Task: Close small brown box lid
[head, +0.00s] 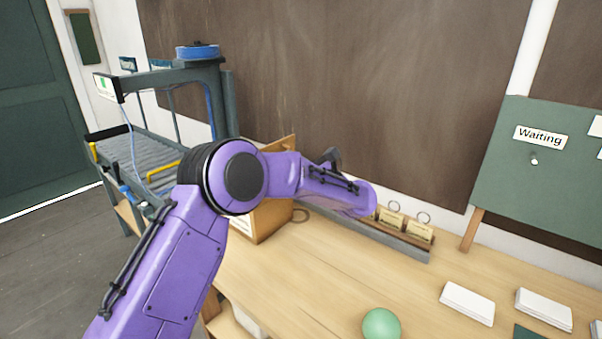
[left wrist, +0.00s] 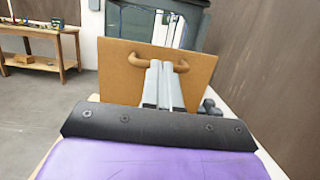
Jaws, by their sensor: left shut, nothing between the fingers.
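The small brown box (head: 270,222) stands on the wooden bench, mostly hidden behind my purple left arm. Its lid (head: 284,144) stands open, with only its top edge showing above the arm. In the left wrist view the lid (left wrist: 120,72) is an upright brown panel with a curved handle (left wrist: 181,66). My left gripper (left wrist: 163,66) is shut and empty. Its fingertips overlap the lid's upper middle, beside the handle; I cannot tell whether they touch it. In the head view the fingers are mostly hidden by the arm. My right gripper is in neither view.
A green ball (head: 381,324) and white card stacks (head: 467,303) lie on the bench (head: 300,280). A rack with tags (head: 405,226) runs along the back. A green "Waiting" board (head: 545,170) stands at right, a grey roller conveyor (head: 150,150) at left. The bench's middle is clear.

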